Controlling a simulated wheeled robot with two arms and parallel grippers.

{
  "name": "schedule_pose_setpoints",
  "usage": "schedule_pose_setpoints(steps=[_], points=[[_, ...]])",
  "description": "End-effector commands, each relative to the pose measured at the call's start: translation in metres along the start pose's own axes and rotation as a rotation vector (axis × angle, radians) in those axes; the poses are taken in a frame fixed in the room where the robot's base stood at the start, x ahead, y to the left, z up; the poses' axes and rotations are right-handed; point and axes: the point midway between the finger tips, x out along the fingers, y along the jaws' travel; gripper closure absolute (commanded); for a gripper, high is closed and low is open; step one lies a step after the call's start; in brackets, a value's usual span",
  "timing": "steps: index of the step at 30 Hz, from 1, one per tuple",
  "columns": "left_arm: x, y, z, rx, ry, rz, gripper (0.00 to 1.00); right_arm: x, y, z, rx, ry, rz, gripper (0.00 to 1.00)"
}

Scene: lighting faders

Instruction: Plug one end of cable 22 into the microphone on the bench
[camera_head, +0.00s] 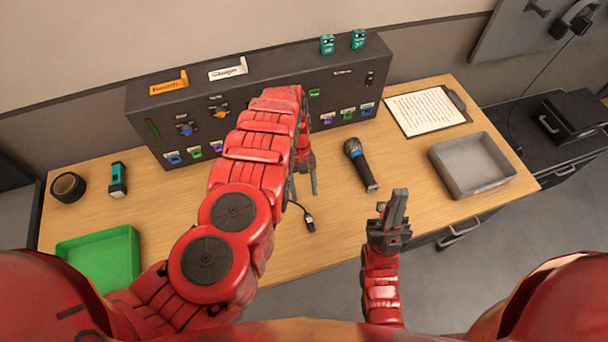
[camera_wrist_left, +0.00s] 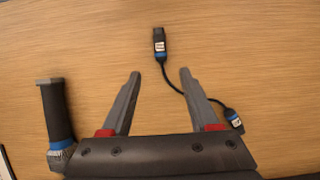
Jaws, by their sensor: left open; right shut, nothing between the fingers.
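A short black cable (camera_head: 308,218) lies on the bench in front of my left gripper (camera_head: 303,190), partly hidden by it in the head view. In the left wrist view one plug of the cable (camera_wrist_left: 158,42) lies beyond the fingertips, with a blue and white tag too small to read. Its cord curves past the right finger to another blue-banded end (camera_wrist_left: 234,120). My left gripper (camera_wrist_left: 161,73) is open and empty. The microphone (camera_head: 360,163) lies on the bench right of it, and shows at the left in the wrist view (camera_wrist_left: 58,112). My right gripper (camera_head: 399,193) is shut and empty near the front edge.
A dark panel (camera_head: 345,78) with faders and coloured sockets stands at the back. A grey tray (camera_head: 472,190) and clipboard (camera_head: 427,110) are at right. A green tray (camera_head: 100,262), flashlight (camera_head: 118,180) and tape roll (camera_head: 68,187) are at left.

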Motion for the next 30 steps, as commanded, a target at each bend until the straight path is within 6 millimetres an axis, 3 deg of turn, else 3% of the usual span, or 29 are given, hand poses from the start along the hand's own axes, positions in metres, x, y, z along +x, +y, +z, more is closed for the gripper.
schedule_pose_setpoints(steps=[8,19,30], points=[[0.026,-0.001,0.000,0.000,-0.001,-0.002,0.39,-0.005,0.000,0.001,0.000,0.000,0.000,1.00],[0.079,0.001,-0.002,0.001,0.002,0.001,0.39,-0.025,-0.001,0.004,0.000,0.000,0.000,1.00],[0.088,0.000,0.000,0.001,0.002,0.000,0.39,-0.027,-0.001,0.004,0.000,0.000,0.000,1.00]])
